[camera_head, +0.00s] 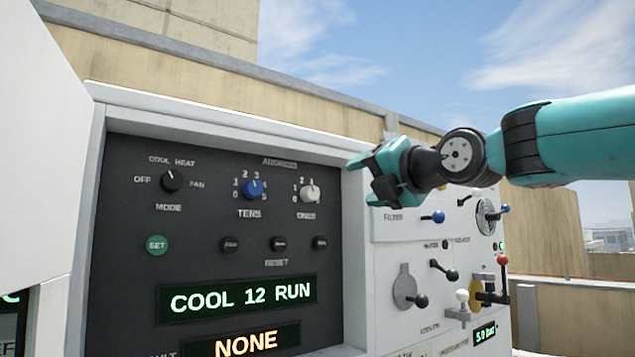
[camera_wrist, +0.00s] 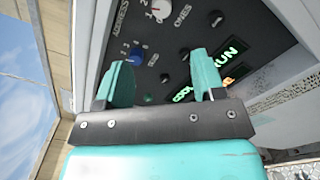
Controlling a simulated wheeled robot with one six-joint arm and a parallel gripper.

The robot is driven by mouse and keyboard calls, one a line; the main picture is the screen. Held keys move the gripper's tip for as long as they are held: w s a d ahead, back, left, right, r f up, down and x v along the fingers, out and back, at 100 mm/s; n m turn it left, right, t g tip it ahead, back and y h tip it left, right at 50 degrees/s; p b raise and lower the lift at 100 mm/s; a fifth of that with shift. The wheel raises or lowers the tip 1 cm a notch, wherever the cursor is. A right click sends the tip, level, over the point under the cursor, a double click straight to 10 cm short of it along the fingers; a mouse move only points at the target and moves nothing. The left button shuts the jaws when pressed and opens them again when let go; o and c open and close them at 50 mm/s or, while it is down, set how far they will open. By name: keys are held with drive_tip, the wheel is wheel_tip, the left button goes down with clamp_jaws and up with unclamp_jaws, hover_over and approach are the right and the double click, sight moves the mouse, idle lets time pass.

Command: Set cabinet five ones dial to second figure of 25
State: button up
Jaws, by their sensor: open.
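The dark control panel (camera_head: 200,225) is set in a white cabinet. Its white ONES dial (camera_head: 309,193) is at the upper right, under the ADDRESS label; the figures right of it are partly hidden or too small to read. The blue TENS dial (camera_head: 253,189) is left of it. The wrist view also shows the white ONES dial (camera_wrist: 161,10) at the top and the blue TENS dial (camera_wrist: 136,56) beyond the fingers. My gripper (camera_head: 368,175) is open and empty, right of the ONES dial and apart from it. Both fingers show in the wrist view (camera_wrist: 162,78).
The black MODE knob (camera_head: 171,181), green SET button (camera_head: 157,245) and several dark buttons share the panel. Displays read COOL 12 RUN (camera_head: 236,299) and NONE (camera_head: 256,342). A white side panel (camera_head: 440,270) with several levers stands at right. An open white door (camera_head: 50,120) is at left.

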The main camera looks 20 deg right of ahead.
sight(314, 192)
drive_tip(key=p+x, duration=0.8)
drive_tip(key=x, duration=0.7)
drive_tip(key=shift+a, duration=0.1)
drive_tip(key=shift+w+a+f, duration=0.1)
drive_tip(key=shift+w+a, duration=0.05)
drive_tip(key=shift+w, duration=0.3)
drive_tip(key=c, duration=0.9)
